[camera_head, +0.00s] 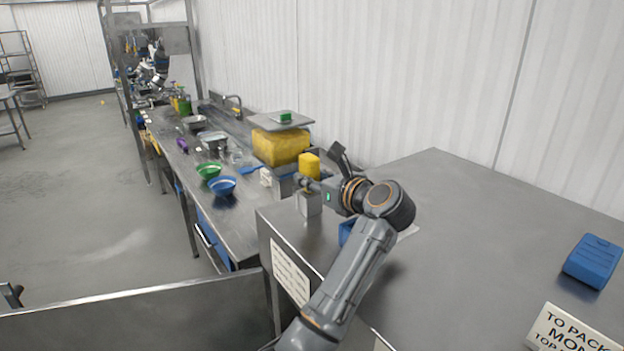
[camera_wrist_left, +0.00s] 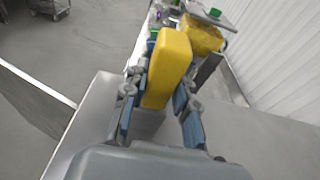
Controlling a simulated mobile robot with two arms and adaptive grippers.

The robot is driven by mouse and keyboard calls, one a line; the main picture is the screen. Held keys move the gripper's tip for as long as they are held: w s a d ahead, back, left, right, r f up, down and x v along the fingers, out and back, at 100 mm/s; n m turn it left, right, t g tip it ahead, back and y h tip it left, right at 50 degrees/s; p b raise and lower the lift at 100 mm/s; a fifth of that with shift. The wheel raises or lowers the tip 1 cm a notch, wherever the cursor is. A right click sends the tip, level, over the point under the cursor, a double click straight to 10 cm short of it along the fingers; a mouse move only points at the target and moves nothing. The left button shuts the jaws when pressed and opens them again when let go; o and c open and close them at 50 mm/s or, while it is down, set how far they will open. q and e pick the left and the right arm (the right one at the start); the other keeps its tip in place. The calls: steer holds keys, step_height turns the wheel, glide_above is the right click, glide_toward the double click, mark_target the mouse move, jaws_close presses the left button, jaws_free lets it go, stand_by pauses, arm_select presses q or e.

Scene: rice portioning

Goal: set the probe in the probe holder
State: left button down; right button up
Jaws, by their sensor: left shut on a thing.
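The probe shows as a yellow block-shaped handle (camera_head: 309,163), upright; it also fills the middle of the left wrist view (camera_wrist_left: 168,65). My left gripper (camera_head: 312,185) is shut on it, with one finger on each side in the left wrist view (camera_wrist_left: 160,90). A small grey metal box (camera_head: 309,205), which looks like the probe holder, stands on the steel counter right below the handle. The lower end of the probe is hidden by my gripper, so I cannot tell whether it is inside the holder. My right gripper is not in view.
A big yellow block (camera_head: 280,147) under a steel tray stands beyond the holder. Green (camera_head: 208,171) and blue (camera_head: 222,186) bowls sit on the lower bench. A blue box (camera_head: 593,261) and a lettered sign (camera_head: 568,332) are at right. The counter's middle is clear.

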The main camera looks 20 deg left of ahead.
arm_select(q)
steer(key=shift+f+b, duration=0.25)
steer(key=shift+b, duration=0.2)
stand_by(0.6)
steer(key=shift+s+a+f+b, duration=0.15)
steer(key=shift+f+b, duration=0.1)
steer(key=shift+b, duration=0.1)
stand_by(0.4)
steer(key=shift+c, duration=2.4)
jaws_free()
steer(key=shift+f, duration=0.1)
